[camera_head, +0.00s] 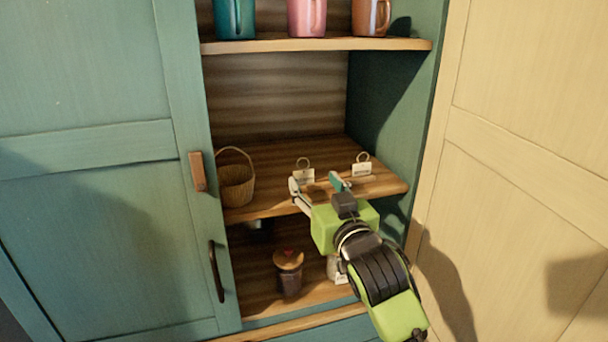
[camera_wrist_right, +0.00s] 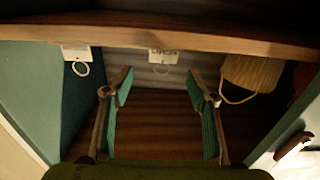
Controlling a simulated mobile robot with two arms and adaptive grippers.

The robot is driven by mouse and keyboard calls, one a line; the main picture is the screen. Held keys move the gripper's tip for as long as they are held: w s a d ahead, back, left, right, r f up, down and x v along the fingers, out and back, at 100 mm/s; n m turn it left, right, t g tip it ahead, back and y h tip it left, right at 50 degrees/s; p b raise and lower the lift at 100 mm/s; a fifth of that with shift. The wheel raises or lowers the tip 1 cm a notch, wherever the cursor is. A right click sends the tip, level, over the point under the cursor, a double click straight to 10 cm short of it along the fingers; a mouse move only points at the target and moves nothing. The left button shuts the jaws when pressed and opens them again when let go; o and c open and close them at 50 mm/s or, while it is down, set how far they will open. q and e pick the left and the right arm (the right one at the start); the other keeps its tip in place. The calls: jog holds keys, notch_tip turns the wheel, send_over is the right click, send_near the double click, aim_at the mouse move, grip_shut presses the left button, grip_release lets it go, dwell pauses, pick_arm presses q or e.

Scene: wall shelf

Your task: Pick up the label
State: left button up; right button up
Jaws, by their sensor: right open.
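Two white labels with ring loops are on the middle shelf: the left label (camera_head: 304,177) and the right label (camera_head: 362,169). My right gripper (camera_head: 316,183) is open and empty, in front of the left label. In the right wrist view, my right gripper (camera_wrist_right: 160,82) has its fingers spread, with one label (camera_wrist_right: 163,56) beyond and between the tips, apart from them. The other label (camera_wrist_right: 76,52) is off to the left there. My left gripper is not in view.
A wicker basket (camera_head: 236,186) stands on the middle shelf's left; it shows in the wrist view (camera_wrist_right: 250,72). Mugs (camera_head: 306,18) stand on the upper shelf (camera_head: 310,45). A lidded jar (camera_head: 289,275) stands below. Cabinet doors (camera_head: 90,230) flank the opening.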

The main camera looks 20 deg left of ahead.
aim_at(304, 171)
jog(key=shift+w+a+r+p, duration=0.1)
jog(key=shift+w+a+p, duration=0.35)
jog(key=shift+w, duration=0.1)
jog(key=p+x, duration=0.1)
jog(key=x, duration=0.2)
jog(key=shift+s+a, duration=0.1)
jog(key=shift+a, duration=0.1)
jog(key=shift+w+a+f+p, duration=0.25)
jog(key=shift+w+a+p, duration=0.05)
jog(key=shift+w, duration=0.15)
jog(key=c, duration=0.8)
